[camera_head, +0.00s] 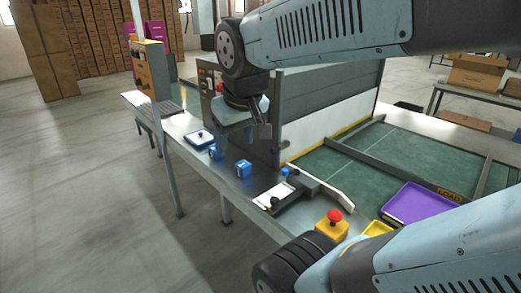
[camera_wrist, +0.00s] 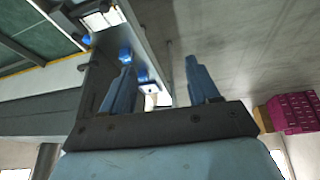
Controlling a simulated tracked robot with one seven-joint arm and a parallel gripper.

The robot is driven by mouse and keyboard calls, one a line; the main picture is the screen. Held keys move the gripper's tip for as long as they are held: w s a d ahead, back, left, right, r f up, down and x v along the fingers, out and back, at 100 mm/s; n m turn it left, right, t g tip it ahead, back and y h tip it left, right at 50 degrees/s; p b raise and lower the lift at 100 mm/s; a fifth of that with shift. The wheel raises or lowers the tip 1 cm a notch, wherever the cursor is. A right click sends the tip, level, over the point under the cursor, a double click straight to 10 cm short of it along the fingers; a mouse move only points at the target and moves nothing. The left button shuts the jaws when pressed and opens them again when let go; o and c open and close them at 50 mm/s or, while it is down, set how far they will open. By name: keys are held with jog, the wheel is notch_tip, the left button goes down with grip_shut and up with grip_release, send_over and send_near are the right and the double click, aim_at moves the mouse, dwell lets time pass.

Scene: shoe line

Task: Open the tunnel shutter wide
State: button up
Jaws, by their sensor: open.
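The tunnel housing stands mid-bench in the head view. What looks like its shutter is a grey ribbed panel (camera_head: 325,92) with a pale lower band (camera_head: 335,125) reaching down close to the green belt. My arm hides its top, and I cannot make out a handle. My gripper (camera_wrist: 157,67) is open, its two blue fingers apart with nothing between them. In the head view it hangs at the housing's left end, above the bench, partly lost against the dark side. In the wrist view the grey and white panel lies left of the fingers. I cannot tell whether the gripper touches the housing.
Small blue blocks (camera_head: 243,168) and a blue-rimmed tray (camera_head: 200,138) sit on the bench below the gripper. A red-topped yellow button box (camera_head: 332,224) and a purple tray (camera_head: 420,204) are nearer. A post with a yellow panel (camera_head: 150,68) stands left. Floor at left is clear.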

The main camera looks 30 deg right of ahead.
jog(key=w+d+f+n+g+h, duration=0.7)
jog(key=w+d+f+h, duration=0.2)
jog(key=w+d+f, duration=0.6)
jog(key=n+t+h, duration=0.5)
jog(key=n+h, duration=0.3)
jog(key=n, duration=0.4)
send_near(272, 151)
jog(key=d, duration=0.3)
jog(key=w+d, duration=0.1)
jog(key=d, duration=0.6)
jog(key=shift+w+d+f, duration=0.25)
jog(key=shift+w+d, duration=0.15)
grip_shut()
